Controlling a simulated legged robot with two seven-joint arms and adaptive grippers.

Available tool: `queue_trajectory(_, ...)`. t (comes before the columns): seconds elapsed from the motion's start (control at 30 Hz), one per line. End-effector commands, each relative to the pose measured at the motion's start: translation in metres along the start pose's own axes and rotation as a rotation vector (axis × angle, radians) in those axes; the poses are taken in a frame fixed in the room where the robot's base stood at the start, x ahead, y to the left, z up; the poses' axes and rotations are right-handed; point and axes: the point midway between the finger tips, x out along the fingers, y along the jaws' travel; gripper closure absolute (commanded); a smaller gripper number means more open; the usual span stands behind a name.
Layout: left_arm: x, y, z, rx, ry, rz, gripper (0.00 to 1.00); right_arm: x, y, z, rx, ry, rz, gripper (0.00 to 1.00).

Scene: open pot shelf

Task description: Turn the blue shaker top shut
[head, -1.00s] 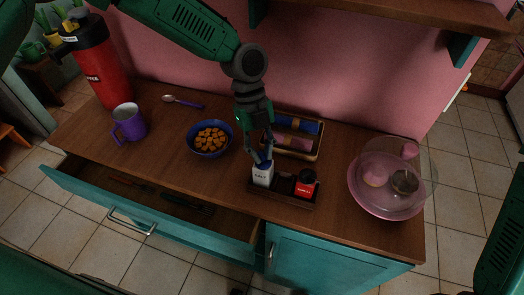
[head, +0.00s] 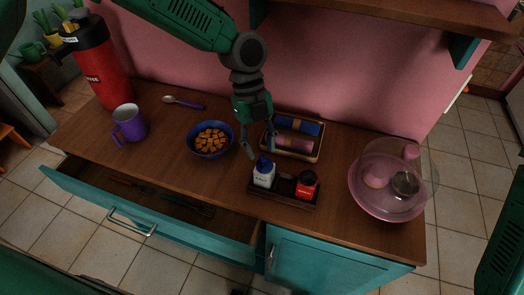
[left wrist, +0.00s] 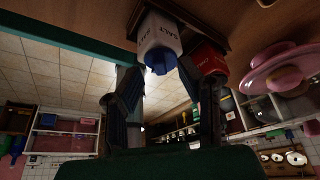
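The white salt shaker (head: 263,178) with its blue top (head: 264,163) stands upright at the left of a dark wooden caddy (head: 284,198). In the left wrist view the white shaker (left wrist: 158,36) and its blue top (left wrist: 159,62) also show. My left gripper (head: 263,153) is above the blue top, open, with its fingers apart on either side. In the left wrist view my left gripper (left wrist: 160,74) has a finger on each side, and nothing is held. I cannot tell how tightly the top sits. My right gripper is out of view.
A red shaker (head: 305,187) with a dark top shares the caddy. A tray with rolled cloths (head: 293,145) lies close behind. A bowl (head: 210,150) of orange pieces is left; a pink dish under a clear dome (head: 372,203) is right. The drawer (head: 140,222) below is open.

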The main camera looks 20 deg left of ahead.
Motion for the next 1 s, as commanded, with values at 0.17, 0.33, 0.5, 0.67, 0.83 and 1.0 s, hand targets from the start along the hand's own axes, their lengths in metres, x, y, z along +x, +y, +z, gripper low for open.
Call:
queue_trajectory(0.17, -0.041, -0.001, 0.001, -0.001, -0.002, -0.004, 0.68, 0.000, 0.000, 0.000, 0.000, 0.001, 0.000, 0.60)
queue_trajectory(0.33, -0.074, -0.001, 0.002, 0.000, -0.002, -0.004, 0.68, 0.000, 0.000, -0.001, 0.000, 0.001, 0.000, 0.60)
queue_trajectory(0.5, -0.093, -0.001, 0.003, -0.001, 0.000, 0.000, 0.68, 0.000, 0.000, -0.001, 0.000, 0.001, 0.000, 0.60)
queue_trajectory(0.67, -0.099, -0.001, 0.003, 0.000, 0.001, 0.000, 0.68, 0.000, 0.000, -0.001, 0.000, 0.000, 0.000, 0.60)
queue_trajectory(0.83, -0.099, -0.001, 0.003, 0.000, 0.001, 0.001, 0.68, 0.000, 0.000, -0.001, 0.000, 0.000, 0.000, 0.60)
queue_trajectory(1.0, -0.099, -0.001, 0.002, 0.000, 0.001, 0.001, 0.68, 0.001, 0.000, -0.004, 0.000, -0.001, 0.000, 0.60)
